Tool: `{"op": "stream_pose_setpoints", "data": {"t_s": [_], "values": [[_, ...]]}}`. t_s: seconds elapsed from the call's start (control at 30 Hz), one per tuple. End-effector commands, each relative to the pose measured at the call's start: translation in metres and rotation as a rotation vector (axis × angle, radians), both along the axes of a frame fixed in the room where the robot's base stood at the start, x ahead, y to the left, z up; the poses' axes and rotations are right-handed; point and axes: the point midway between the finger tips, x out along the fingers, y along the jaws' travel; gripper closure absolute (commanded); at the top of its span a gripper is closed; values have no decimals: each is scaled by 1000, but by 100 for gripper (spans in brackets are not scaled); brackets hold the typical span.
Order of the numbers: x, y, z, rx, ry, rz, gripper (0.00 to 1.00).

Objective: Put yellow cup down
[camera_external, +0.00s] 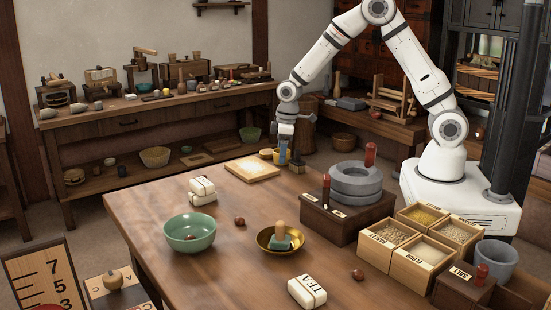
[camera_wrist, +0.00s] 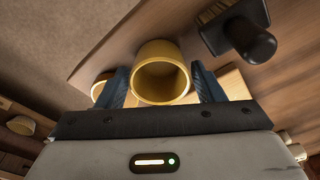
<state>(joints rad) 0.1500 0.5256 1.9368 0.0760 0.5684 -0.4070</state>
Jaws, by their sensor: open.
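A yellow cup (camera_wrist: 160,50) is between the two blue fingers of my gripper (camera_wrist: 163,86) in the wrist view, with its open mouth facing the camera. The fingers stand on either side of it, and my gripper is open. In the external view my gripper (camera_external: 283,152) is low at the far edge of the wooden table (camera_external: 190,235), with the cup mostly hidden by the fingers. The cup appears to stand on the table.
A dark block with a knob handle (camera_wrist: 240,32) stands close to the right finger. A pale wooden board (camera_external: 252,169) lies just in front of my gripper. Stacked grey quern stones (camera_external: 355,181) stand to the right. A green bowl (camera_external: 190,236) and brass bowl (camera_external: 268,243) are nearer.

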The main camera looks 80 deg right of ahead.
Motion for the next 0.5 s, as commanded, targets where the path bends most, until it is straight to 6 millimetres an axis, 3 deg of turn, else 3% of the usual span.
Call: {"op": "stream_pose_setpoints", "data": {"t_s": [0.5], "values": [[-11,-3,101,-1,-4,0,38]]}}
